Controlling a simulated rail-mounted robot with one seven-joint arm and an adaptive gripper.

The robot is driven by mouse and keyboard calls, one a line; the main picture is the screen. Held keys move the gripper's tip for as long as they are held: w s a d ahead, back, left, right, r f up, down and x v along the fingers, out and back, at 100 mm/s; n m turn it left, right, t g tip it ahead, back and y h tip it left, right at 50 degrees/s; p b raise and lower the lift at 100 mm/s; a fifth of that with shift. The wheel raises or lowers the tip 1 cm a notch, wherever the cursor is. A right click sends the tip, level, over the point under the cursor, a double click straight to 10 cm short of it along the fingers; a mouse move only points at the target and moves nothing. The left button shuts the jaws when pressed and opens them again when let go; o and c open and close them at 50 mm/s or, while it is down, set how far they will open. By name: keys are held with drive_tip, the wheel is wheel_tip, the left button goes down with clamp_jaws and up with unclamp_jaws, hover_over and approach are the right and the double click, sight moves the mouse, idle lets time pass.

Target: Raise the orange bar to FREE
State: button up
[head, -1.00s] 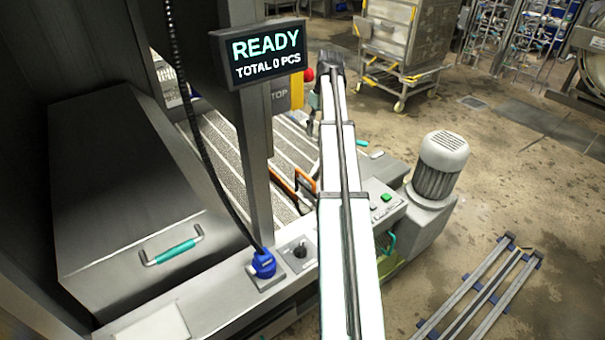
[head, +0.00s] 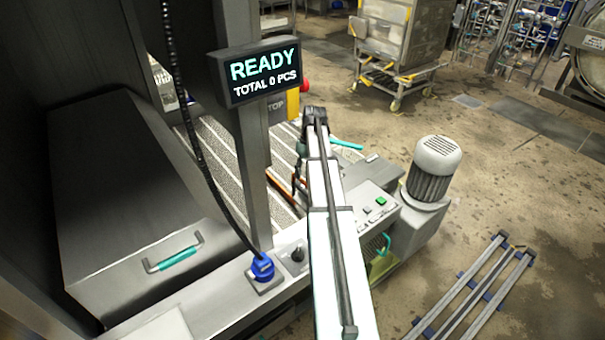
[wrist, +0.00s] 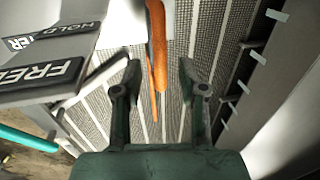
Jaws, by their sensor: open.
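The orange bar (wrist: 157,45) is in the wrist view, running down from the top edge to a point between the fingers. It lies above a ribbed grey belt, and its upper end is out of frame. My gripper (wrist: 159,78) is open, one finger either side of the bar's lower end, with no contact visible. A sign plate at left reads FREE (wrist: 42,75) nearest my gripper and HOLD (wrist: 72,30) farther up. In the head view, part of the orange bar (head: 282,191) shows left of my arm, which hides the rest.
A panel with a green button (head: 381,201) and a grey motor (head: 434,170) stand right of my arm. A screen (head: 263,70) on a steel post reads READY. A blue connector (head: 262,267) and a black knob (head: 298,254) sit in front. A metal rail borders the belt's right side.

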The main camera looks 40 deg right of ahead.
drive_tip(key=shift+a+f, duration=0.25)
drive_tip(key=shift+f, duration=0.95)
clamp_jaws()
